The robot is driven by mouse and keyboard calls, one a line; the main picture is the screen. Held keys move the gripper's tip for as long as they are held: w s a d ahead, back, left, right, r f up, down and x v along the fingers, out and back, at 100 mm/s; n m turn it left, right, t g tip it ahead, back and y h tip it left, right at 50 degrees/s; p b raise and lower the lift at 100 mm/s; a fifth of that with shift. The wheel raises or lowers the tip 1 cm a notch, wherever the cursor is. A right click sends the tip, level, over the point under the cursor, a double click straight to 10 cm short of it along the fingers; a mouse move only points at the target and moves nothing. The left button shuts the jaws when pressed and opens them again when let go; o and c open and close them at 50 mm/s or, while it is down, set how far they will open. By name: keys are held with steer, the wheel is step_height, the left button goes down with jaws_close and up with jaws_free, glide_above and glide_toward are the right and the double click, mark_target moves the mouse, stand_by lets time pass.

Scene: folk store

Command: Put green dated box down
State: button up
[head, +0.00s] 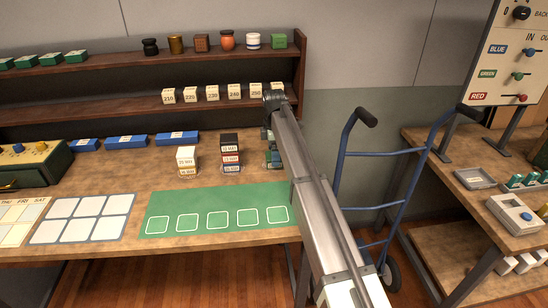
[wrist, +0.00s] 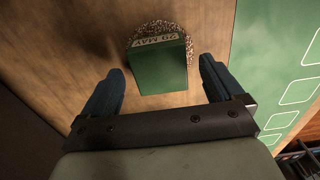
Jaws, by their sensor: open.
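The green dated box (wrist: 160,68) stands on a round speckled pad (wrist: 155,27) on the wooden bench in the wrist view. My gripper (wrist: 161,70) is open, with one blue finger to each side of the box and a visible gap on both sides. In the head view, my arm hides most of the gripper, and a bit of green shows beside it at the right of the dated stacks.
A stack of dated boxes (head: 187,160) and a taller stack (head: 230,152) stand left of my arm. A green mat (head: 170,201) with several white outlines lies empty in front. Shelves (head: 120,108) with small goods rise behind. A blue hand truck (head: 373,155) stands at the right.

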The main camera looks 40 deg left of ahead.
step_height(320, 180, up, 10)
steer(key=shift+f, duration=0.25)
stand_by(0.5)
